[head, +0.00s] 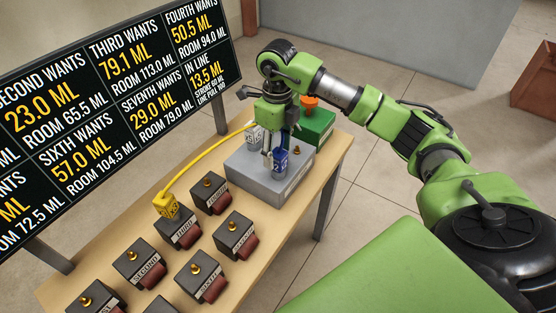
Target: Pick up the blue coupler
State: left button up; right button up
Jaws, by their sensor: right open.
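The blue coupler (280,161) stands upright on the grey block (244,183) at the far end of the table. My right gripper (273,156) comes down from above at the coupler, with its fingers open. One finger shows just left of the coupler; the far finger is partly hidden, and I cannot tell whether they touch it. My left gripper is not in view.
A yellow coupler (166,204) with a yellow hose sits on the block marked third (178,232). A grey coupler (254,136) stands behind my gripper. A green block (318,128) with an orange knob is at the back right. Several dark labelled blocks fill the near table; a sign (110,110) stands along the left.

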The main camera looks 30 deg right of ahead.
aim_at(278, 165)
notch_tip(278, 165, down, 6)
jog(key=shift+d+r+p, duration=0.15)
jog(key=shift+r+p, duration=0.05)
jog(key=shift+p, duration=1.05)
jog(key=shift+f, duration=0.3)
jog(key=c, duration=1.2)
